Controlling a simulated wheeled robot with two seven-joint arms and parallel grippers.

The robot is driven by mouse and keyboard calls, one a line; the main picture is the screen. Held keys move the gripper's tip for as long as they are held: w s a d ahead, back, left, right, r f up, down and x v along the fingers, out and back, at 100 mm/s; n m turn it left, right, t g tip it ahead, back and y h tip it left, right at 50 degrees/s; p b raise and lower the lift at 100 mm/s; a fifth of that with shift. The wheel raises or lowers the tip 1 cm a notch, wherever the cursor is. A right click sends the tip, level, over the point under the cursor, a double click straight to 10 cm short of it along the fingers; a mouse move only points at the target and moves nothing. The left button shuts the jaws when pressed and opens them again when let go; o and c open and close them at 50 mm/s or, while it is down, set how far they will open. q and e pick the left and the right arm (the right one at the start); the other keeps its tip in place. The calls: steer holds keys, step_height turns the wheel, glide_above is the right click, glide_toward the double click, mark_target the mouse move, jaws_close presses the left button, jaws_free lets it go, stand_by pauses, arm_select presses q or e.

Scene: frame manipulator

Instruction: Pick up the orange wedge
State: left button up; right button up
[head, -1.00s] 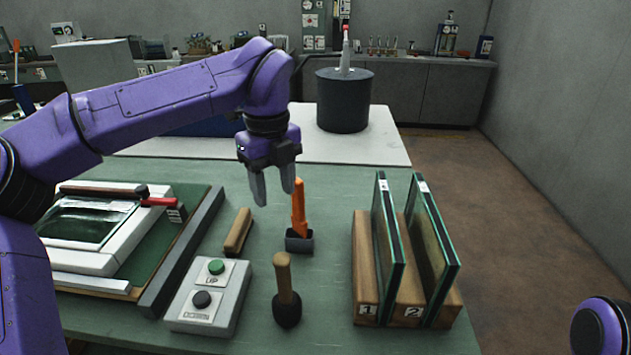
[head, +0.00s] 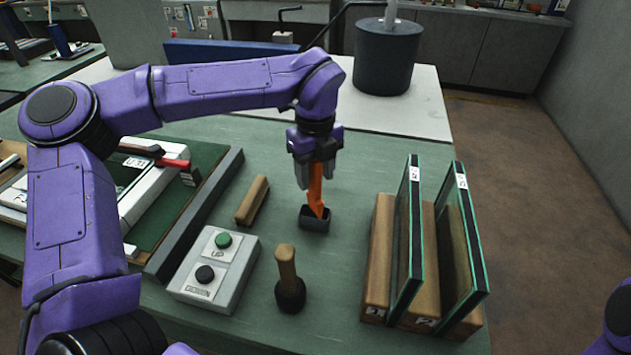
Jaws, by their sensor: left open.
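The orange wedge (head: 316,192) stands upright in a small dark holder (head: 314,221) on the green table. My left gripper (head: 313,183) is over it, pointing down, with its fingers at the wedge's upper part. The fingers are open, one on the left of the wedge and the other partly hidden behind it. I cannot tell whether either finger touches it. Only a purple part of my right arm shows at the lower right edge; its gripper is out of view.
A wooden rack (head: 376,270) holding two glass panes (head: 458,245) stands to the right. A dark cylinder (head: 386,60) stands behind.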

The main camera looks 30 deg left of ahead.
arm_select(q)
steer(key=shift+s+f, duration=0.1)
steer(key=shift+f, duration=0.5)
jaws_close()
